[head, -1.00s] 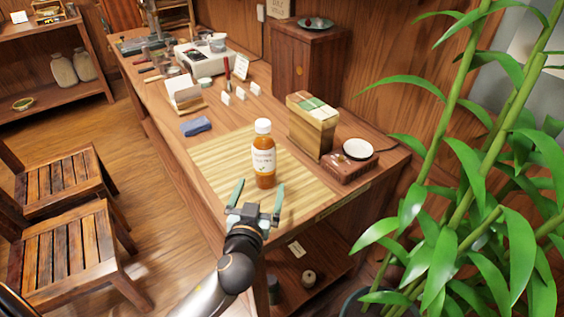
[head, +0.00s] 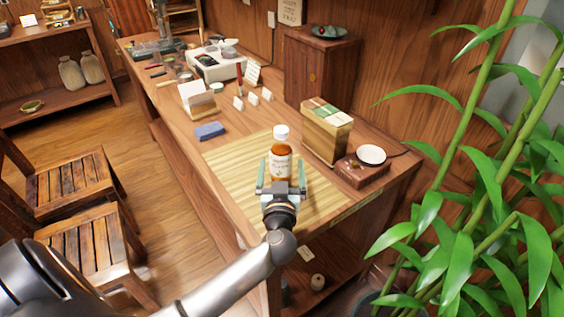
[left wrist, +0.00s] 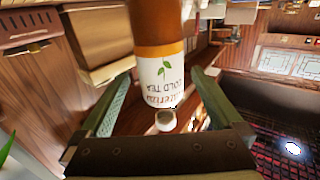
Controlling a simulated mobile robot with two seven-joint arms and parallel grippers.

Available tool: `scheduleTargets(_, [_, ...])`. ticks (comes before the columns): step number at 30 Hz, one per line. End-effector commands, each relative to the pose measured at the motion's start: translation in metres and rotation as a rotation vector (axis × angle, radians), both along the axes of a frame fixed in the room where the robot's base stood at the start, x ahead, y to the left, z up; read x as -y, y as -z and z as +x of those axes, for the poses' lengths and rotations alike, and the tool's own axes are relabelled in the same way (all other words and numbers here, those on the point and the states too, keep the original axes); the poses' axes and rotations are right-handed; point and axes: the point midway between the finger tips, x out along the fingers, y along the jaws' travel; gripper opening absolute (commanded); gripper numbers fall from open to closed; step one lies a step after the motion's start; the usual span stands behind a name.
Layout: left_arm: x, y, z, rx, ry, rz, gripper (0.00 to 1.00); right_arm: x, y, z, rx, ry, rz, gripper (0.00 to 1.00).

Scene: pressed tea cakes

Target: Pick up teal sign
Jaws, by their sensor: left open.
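I cannot make out a teal sign in either view. A white upright sign card (head: 253,75) with small writing stands at the back of the counter. My left gripper (head: 281,170) is open, its teal-green fingers on either side of an amber bottle (head: 281,163) with a white cap and a white label. My right gripper is not in view.
The bottle stands on a bamboo mat (head: 232,160). A blue block (head: 209,131) lies behind it. A wooden box (head: 326,132) and a small tray with a white dish (head: 371,155) are to the right. Small white cards (head: 252,98) stand farther back. A leafy plant (head: 470,200) fills the right side.

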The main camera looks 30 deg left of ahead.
Motion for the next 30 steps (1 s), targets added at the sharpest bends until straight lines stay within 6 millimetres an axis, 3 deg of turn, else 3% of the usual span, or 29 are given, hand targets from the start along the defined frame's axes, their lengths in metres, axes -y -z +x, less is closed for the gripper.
scheduleTargets(15, [-0.029, -0.002, 0.045, -0.001, 0.0, 0.002, 1.0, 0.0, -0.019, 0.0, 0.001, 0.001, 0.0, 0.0])
scheduleTargets(25, [-0.032, 0.0, 0.05, -0.002, 0.0, -0.001, 1.0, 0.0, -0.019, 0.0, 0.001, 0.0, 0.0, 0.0])
scheduleTargets(30, [-0.032, 0.0, 0.05, -0.002, 0.0, -0.001, 0.82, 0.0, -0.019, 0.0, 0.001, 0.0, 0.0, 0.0])
